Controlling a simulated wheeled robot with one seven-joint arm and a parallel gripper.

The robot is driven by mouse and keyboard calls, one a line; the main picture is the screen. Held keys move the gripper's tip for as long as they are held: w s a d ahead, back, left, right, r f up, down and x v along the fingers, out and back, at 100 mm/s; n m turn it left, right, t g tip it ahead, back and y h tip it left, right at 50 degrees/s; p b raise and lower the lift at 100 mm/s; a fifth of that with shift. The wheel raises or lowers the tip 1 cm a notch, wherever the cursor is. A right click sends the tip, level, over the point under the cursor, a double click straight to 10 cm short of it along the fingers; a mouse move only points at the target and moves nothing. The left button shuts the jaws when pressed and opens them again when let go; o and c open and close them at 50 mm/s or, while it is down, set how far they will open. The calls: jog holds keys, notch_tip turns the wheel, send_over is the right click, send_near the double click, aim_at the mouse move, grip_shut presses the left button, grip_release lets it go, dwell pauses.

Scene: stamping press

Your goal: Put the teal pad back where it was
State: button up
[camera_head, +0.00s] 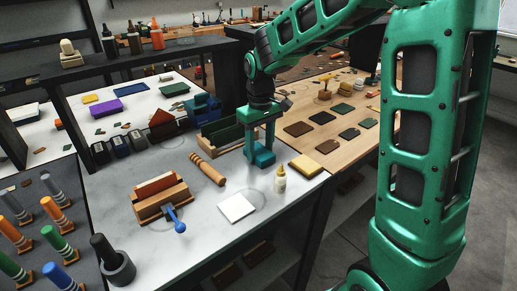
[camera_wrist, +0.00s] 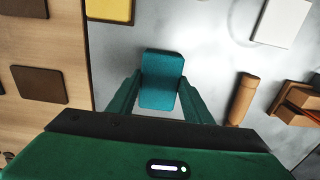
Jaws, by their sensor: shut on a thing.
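The teal pad (camera_head: 264,158) is a small blue-green block between the fingers of my gripper (camera_head: 260,150). In the wrist view the teal pad (camera_wrist: 161,80) sits between the two fingertips of my gripper (camera_wrist: 160,97), which are shut on its sides. It is at or just above the white marble top (camera_head: 232,180); I cannot tell if it touches. The fingers hide part of the pad. A faint ring (camera_head: 250,199) is marked on the marble, by the white square tile (camera_head: 236,207).
A yellow pad (camera_head: 305,167) lies at the marble's right edge, with a glue bottle (camera_head: 280,180) nearby. A wooden roller (camera_head: 208,169) lies left of my gripper, and a green-sided wooden rack (camera_head: 222,135) stands behind. Brown leather pieces (camera_head: 299,129) lie on the wooden table to the right.

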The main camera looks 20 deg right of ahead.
aim_at(260, 151)
jog(key=o, duration=1.3)
jog(key=shift+f, duration=0.1)
notch_tip(260, 151, up, 12)
jog(key=shift+r, duration=0.15)
jog(key=s+d+f+m, duration=0.2)
jog(key=s+d+m, duration=0.3)
jog(key=s+d, duration=0.75)
jog(key=s+d+f+m, duration=0.1)
jog(key=s+f, duration=0.1)
jog(key=s, duration=0.4)
jog(key=s+d+f+m, duration=0.2)
jog(key=s, duration=0.4)
jog(key=s+d+f+m, duration=0.1)
jog(key=s+f+m, duration=0.1)
jog(key=s, duration=0.4)
jog(key=shift+s+d+f, duration=0.35)
jog(key=shift+d+f, duration=0.05)
jog(key=shift+f, duration=0.1)
